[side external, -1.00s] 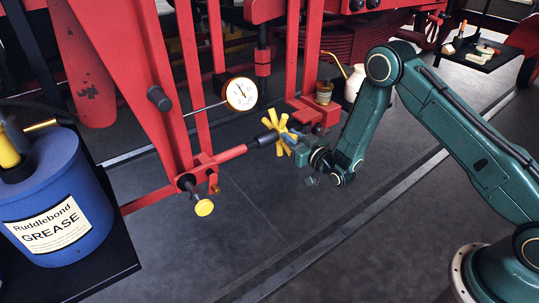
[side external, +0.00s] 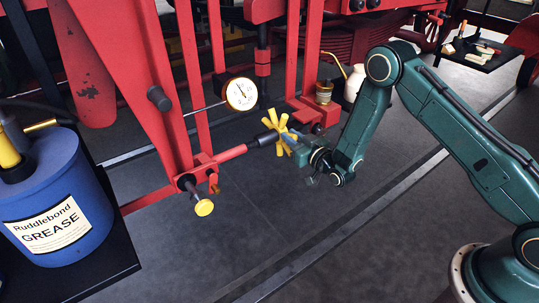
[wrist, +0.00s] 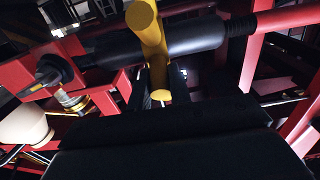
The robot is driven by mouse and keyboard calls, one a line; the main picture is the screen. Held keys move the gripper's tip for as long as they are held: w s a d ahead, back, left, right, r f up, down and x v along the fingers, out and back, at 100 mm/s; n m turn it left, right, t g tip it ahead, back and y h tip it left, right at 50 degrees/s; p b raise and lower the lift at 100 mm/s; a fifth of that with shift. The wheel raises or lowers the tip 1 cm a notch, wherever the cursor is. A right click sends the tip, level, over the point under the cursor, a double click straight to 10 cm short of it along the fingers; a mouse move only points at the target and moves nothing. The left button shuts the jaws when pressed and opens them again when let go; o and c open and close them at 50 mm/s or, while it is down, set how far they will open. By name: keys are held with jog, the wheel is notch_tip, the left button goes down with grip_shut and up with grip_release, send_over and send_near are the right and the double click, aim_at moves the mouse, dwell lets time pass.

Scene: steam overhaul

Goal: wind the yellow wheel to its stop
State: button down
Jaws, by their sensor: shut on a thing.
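In the wrist view, a yellow spoke (wrist: 149,32) runs down between the dark fingers of my gripper (wrist: 158,86). The dark shaft (wrist: 195,36) crosses behind it. The rest of the wheel is mostly out of the wrist view.
A white dial gauge (side external: 241,94) stands close above the shaft. A yellow knob (side external: 204,208) sticks out at lower left. Red frame bars (side external: 195,85) rise behind the wheel. A brass-coloured pot (side external: 324,92) and pale oil can (side external: 354,82) stand behind my arm. The floor in front is clear.

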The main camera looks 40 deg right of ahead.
aim_at(282, 152)
jog(key=shift+s+f, duration=0.2)
jog(key=shift+f, duration=0.65)
jog(key=shift+s+f, duration=0.15)
jog(key=shift+f, duration=0.65)
jog(key=shift+f, duration=0.1)
jog(key=shift+w+f, duration=0.25)
jog(key=shift+f, duration=0.5)
jog(key=shift+w+f, duration=0.25)
jog(key=shift+f, duration=0.5)
jog(key=shift+w+f, duration=0.1)
jog(key=shift+w+f, duration=0.55)
jog(key=shift+f, duration=0.25)
jog(key=shift+w+f, duration=0.15)
jog(key=shift+w, duration=0.05)
